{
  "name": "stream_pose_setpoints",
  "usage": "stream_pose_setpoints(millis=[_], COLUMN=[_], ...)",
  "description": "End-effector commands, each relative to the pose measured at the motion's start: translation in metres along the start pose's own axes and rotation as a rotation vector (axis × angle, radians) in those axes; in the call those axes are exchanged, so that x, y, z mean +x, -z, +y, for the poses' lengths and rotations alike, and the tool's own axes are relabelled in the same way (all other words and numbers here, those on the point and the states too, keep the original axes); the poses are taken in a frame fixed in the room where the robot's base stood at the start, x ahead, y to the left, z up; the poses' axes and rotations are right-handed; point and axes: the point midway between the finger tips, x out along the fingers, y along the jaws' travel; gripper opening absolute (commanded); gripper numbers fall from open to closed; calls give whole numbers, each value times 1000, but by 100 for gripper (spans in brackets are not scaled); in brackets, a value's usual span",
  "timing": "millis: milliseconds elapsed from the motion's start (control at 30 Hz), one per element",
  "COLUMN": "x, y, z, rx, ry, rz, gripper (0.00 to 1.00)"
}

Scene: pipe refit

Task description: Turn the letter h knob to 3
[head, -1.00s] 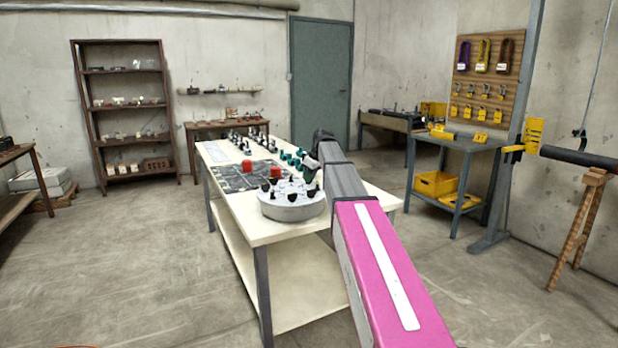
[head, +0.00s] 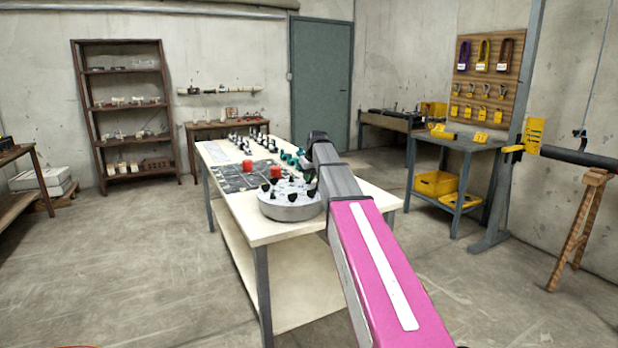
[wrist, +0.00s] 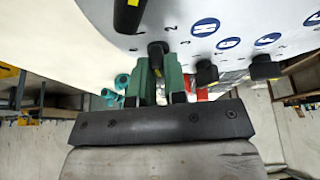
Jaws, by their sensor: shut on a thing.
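The round grey-white dial panel (head: 290,212) stands on the near end of the white table, with several dark knobs on top. In the wrist view its white face (wrist: 255,20) carries blue round letter labels and small numbers. My gripper (wrist: 158,74) has its green fingers shut on a small black knob (wrist: 157,50). The label (wrist: 205,27) right of this knob seems to read H; the numbers 2 and 3 show between them. I cannot tell clearly which number the knob points to. In the head view my arm mostly hides the gripper.
A large dark knob (wrist: 128,14) and two more black knobs (wrist: 206,73) (wrist: 265,67) stand close to my gripper. Red blocks (head: 275,171), teal parts (head: 292,158) and a dark mat (head: 235,180) lie behind the panel. The table's right front is bare.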

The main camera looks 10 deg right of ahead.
Motion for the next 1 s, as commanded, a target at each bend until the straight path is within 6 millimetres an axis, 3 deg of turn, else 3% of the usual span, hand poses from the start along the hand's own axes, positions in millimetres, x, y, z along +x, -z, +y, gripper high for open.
stream_pose_setpoints(millis=[1000], x=[1], y=[2], z=[-3], rx=[889], ry=[-370], rz=[-1], gripper=[0])
